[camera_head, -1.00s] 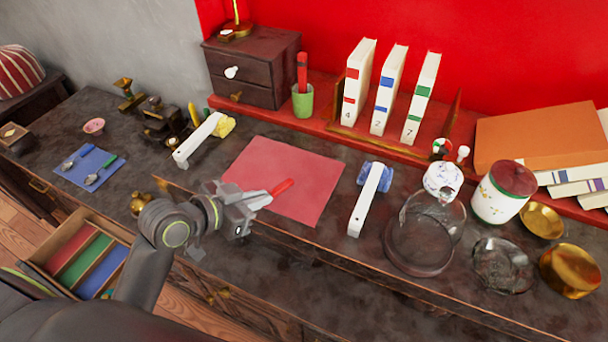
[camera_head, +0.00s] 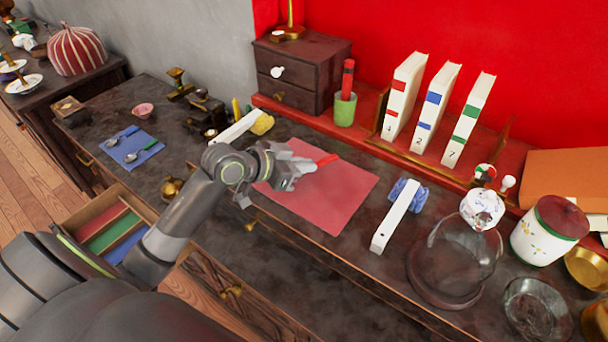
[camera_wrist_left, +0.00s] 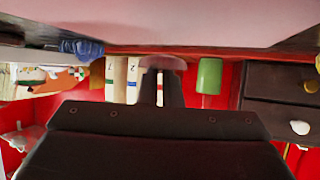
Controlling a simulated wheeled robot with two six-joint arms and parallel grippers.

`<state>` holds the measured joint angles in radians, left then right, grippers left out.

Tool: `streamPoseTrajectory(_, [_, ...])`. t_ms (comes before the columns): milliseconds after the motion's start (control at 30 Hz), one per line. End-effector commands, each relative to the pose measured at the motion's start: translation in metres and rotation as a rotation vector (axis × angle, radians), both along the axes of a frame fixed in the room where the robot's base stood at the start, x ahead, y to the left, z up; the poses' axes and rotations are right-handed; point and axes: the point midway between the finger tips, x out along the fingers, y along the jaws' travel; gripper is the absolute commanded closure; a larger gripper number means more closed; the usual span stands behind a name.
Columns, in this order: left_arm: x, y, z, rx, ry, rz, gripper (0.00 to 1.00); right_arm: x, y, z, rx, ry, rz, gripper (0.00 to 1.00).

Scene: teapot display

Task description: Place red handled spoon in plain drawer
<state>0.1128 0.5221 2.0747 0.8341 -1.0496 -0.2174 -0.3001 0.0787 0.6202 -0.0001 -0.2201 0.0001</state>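At the lower left, an open drawer (camera_head: 88,212) has red, green and blue compartments, partly behind my arm. A small dark chest (camera_head: 303,65) at the back has shut drawers with a white and a brass knob. Which drawer is called plain is unclear. My right gripper is out of view.
A blue cloth (camera_head: 130,158) holds blue- and green-handled spoons. White bars lie on both sides of the mat, near a yellow (camera_head: 262,125) and a blue lump (camera_head: 405,194).

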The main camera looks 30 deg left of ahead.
Motion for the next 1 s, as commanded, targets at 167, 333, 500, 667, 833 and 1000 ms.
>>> streamPoseTrajectory(167, [-0.001,0.000,-0.027,-0.002,0.004,0.001,1.00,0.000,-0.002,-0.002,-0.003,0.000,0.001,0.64])
streamPoseTrajectory(333, [0.000,0.000,-0.031,0.000,0.000,0.000,1.00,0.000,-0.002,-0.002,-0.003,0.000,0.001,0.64])
streamPoseTrajectory(500, [0.000,0.000,-0.031,0.001,0.001,0.000,1.00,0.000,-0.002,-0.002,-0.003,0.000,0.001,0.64])
streamPoseTrajectory(667, [0.000,0.000,-0.034,0.001,0.000,0.000,0.87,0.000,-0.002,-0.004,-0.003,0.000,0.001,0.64])
streamPoseTrajectory(833, [0.000,0.000,-0.033,0.001,0.001,0.000,0.73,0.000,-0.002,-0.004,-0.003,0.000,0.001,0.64])
streamPoseTrajectory(1000, [0.000,0.000,-0.033,0.001,0.001,0.000,0.73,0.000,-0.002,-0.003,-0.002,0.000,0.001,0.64])
